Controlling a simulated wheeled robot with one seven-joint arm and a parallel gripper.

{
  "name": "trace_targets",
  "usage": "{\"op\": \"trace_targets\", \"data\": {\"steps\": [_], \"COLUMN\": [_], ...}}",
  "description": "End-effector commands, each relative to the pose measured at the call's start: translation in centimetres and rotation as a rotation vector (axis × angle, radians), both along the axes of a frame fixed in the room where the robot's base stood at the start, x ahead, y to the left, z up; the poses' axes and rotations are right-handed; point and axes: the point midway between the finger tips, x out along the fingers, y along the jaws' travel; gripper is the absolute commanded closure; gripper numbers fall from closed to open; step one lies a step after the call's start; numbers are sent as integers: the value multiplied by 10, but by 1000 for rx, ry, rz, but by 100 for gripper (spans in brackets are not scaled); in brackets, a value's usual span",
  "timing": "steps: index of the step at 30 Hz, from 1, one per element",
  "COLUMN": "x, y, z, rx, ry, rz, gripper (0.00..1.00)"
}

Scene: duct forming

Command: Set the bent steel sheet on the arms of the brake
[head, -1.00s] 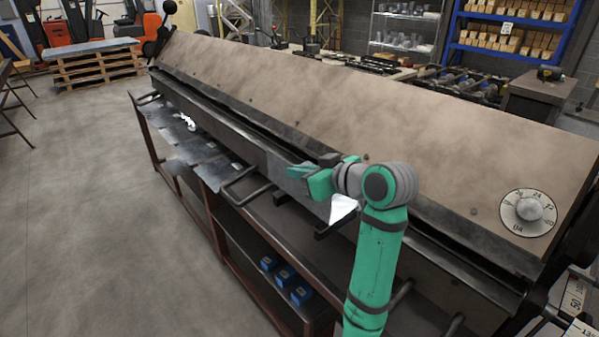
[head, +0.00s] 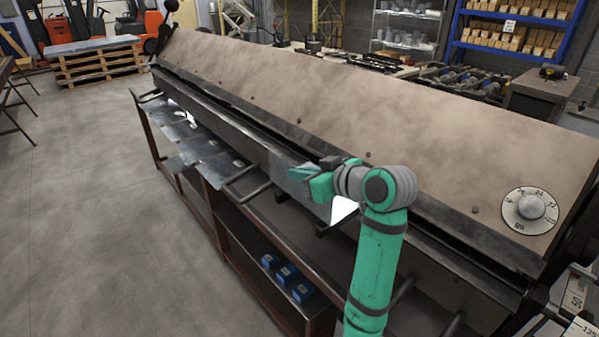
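The brake (head: 400,135) is a long machine with a tan top running diagonally across the head view. The bent steel sheet (head: 343,210) shows as a bright face below my gripper, with a greyer part to the left against the brake's dark front. My gripper (head: 303,178), with green fingers, is at the front edge of the brake and looks shut on the sheet; the contact is partly hidden. A dark arm of the brake (head: 333,229) juts out just below the sheet. Whether the sheet touches it cannot be told.
Several flat steel pieces (head: 212,163) lie on the rack's top to the left, beside a looped handle (head: 247,186). Blue boxes (head: 287,275) sit on the shelf below. A dial (head: 530,208) is at the right end. The floor (head: 90,220) at left is clear.

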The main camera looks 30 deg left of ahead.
Motion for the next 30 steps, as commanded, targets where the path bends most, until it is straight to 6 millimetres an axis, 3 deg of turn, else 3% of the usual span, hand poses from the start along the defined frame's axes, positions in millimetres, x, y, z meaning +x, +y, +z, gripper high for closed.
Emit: {"op": "trace_targets", "data": {"steps": [17, 20, 21, 30], "x": [-1, -1, -1, -3], "y": [2, 2, 2, 4], "z": [-7, -7, -7, -7], "rx": [1, 1, 1, -1], "ry": [-1, -1, -1, 1], "rz": [4, 4, 4, 9], "gripper": [100, 79, 76, 76]}}
